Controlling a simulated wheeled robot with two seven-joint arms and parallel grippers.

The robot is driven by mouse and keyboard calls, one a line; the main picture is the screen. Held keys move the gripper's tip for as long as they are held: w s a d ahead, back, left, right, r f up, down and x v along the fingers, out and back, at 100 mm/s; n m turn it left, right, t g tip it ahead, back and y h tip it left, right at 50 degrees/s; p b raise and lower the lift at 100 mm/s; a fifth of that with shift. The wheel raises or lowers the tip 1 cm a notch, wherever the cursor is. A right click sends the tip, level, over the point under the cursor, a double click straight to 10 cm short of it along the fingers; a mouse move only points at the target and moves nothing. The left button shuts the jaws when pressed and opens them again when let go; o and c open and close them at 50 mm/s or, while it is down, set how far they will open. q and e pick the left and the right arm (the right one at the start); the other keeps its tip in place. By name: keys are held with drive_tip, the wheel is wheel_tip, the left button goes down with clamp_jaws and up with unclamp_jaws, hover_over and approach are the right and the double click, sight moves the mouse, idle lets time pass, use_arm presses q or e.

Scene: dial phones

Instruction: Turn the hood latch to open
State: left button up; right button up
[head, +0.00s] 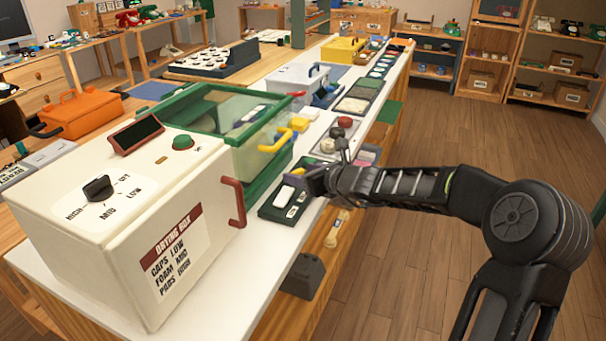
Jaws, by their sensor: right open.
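A clear-walled hood box with a green frame (262,181) stands on the white bench top, behind the drying box. A yellow bent handle (276,142) sits on its right-hand side; it looks like the hood latch, but I cannot be sure. My right arm comes in from the right, and my right gripper (300,181) is in front of the hood's right side, lower than the yellow handle and apart from it. It is open, above a dark green tray (272,212) with white pieces. Its fingertips are small and partly hard to make out. My left gripper is not in view.
The white drying box (110,255) with a black dial (98,188) and red handle (238,203) fills the near left. A red-topped knob (345,122) and several trays stand beyond my gripper. Open wooden floor (400,260) lies right of the bench.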

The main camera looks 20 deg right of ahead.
clamp_jaws()
drive_tip(key=shift+r+p, duration=0.1)
drive_tip(key=shift+p, duration=0.35)
drive_tip(key=n+y+p, duration=0.1)
drive_tip(key=p, duration=0.3)
drive_tip(key=n+g+y+p, duration=0.1)
drive_tip(key=p, duration=0.4)
drive_tip(key=n+y+p, duration=0.1)
drive_tip(key=y+p, duration=0.1)
drive_tip(key=p, duration=0.2)
drive_tip(key=shift+w+d+r+n+g+p, duration=0.15)
drive_tip(key=shift+d+r+n+g+p, duration=0.05)
drive_tip(key=shift+d+n+g+p, duration=0.2)
drive_tip(key=shift+w+d+f+n+g+y+p, duration=0.1)
drive_tip(key=shift+f+n+g+y+p, duration=0.2)
drive_tip(key=shift+n+y+p, duration=0.25)
drive_tip(key=shift+n+g+y, duration=0.4)
drive_tip(key=shift+n+y, duration=0.15)
drive_tip(key=shift+d, duration=0.1)
